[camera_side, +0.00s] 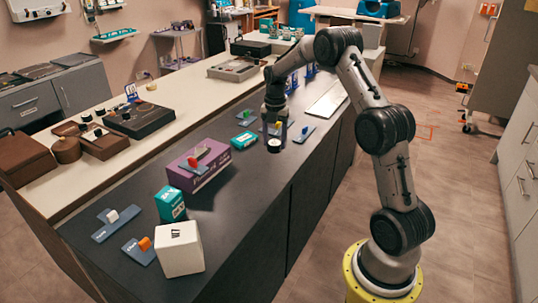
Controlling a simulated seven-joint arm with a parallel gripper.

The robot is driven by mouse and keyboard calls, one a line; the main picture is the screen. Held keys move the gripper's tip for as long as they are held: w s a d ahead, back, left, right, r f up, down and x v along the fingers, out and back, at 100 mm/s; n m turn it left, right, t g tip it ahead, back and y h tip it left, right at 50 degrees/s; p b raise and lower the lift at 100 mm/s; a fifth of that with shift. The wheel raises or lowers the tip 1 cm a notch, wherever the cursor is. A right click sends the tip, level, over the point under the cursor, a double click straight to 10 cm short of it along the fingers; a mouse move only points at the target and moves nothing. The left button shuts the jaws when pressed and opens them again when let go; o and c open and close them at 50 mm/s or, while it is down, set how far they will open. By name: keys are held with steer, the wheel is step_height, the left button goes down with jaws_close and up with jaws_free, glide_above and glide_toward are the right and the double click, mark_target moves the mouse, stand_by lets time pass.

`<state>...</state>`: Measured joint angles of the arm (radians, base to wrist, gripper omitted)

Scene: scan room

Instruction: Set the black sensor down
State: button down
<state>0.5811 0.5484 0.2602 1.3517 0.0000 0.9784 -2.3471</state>
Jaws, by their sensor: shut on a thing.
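My gripper (275,132) points down over the dark counter top, right of the purple box. It is shut on the black sensor (274,147), a small dark round piece with a pale face at the lower end of the fingers. The sensor is close to the counter top (240,180); I cannot tell whether it touches. The fingers hide part of it. A blue-grey plate (304,133) with a small dark piece lies just right of the gripper, and another plate (247,117) lies to the left.
A purple box (185,172) bears a plate with a red piece. A teal box (170,204), a white box (180,250) and plates with white (112,216) and orange (145,243) pieces stand at the near end. A small teal box (244,140) lies left of the gripper.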

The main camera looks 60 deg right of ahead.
steer(key=w+f, duration=0.1)
steer(key=w+d+f, duration=0.1)
steer(key=f, duration=0.1)
steer(key=w+d+f, duration=0.1)
steer(key=f, duration=0.1)
steer(key=shift+w, duration=0.2)
steer(key=shift+d+f, duration=0.1)
steer(key=shift+f, duration=1.45)
steer(key=shift+f, duration=0.1)
steer(key=shift+c, duration=0.8)
jaws_free()
steer(key=shift+f, duration=0.1)
